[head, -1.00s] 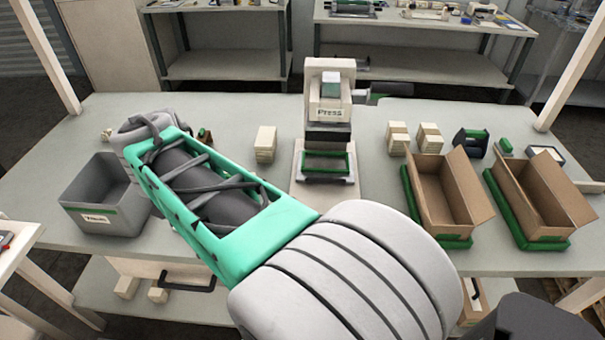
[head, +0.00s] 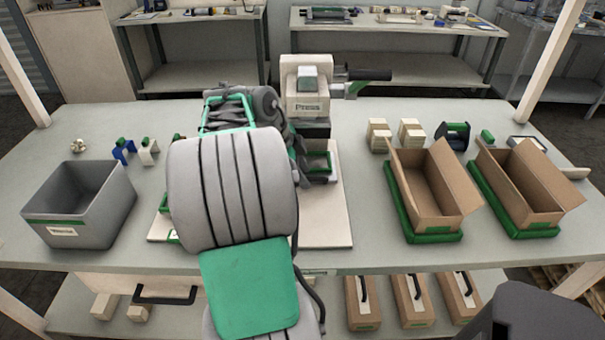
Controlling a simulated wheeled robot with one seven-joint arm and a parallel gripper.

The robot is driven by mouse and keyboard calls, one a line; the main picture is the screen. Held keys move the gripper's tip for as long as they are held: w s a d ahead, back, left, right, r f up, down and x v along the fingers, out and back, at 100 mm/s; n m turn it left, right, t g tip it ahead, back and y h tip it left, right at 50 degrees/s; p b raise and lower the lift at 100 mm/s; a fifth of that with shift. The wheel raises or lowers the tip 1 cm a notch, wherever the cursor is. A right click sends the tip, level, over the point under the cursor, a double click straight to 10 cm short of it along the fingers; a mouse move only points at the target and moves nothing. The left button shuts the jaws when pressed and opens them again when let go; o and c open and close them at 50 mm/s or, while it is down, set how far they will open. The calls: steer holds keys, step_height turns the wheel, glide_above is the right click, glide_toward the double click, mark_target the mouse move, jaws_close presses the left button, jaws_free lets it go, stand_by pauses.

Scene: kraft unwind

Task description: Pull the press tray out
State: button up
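The press (head: 306,100) stands at the middle of the table on a pale base board (head: 329,236), with its lever at the right. The press tray (head: 318,163), with a green rim, shows only in part under the press head; my arm hides its left side. My arm reaches in from the front and bends at the left of the press. My gripper is hidden behind my own arm links, so its fingers and any contact with the tray cannot be seen.
A grey bin (head: 80,206) stands at the left. Two open cardboard boxes (head: 434,191) (head: 526,188) sit on green trays at the right, with pale stacked blocks (head: 411,133) behind. Small blue and white clips (head: 124,151) lie behind the bin. The table between press and boxes is clear.

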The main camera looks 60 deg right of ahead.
steer(key=shift+c, duration=0.3)
jaws_close()
stand_by(1.1)
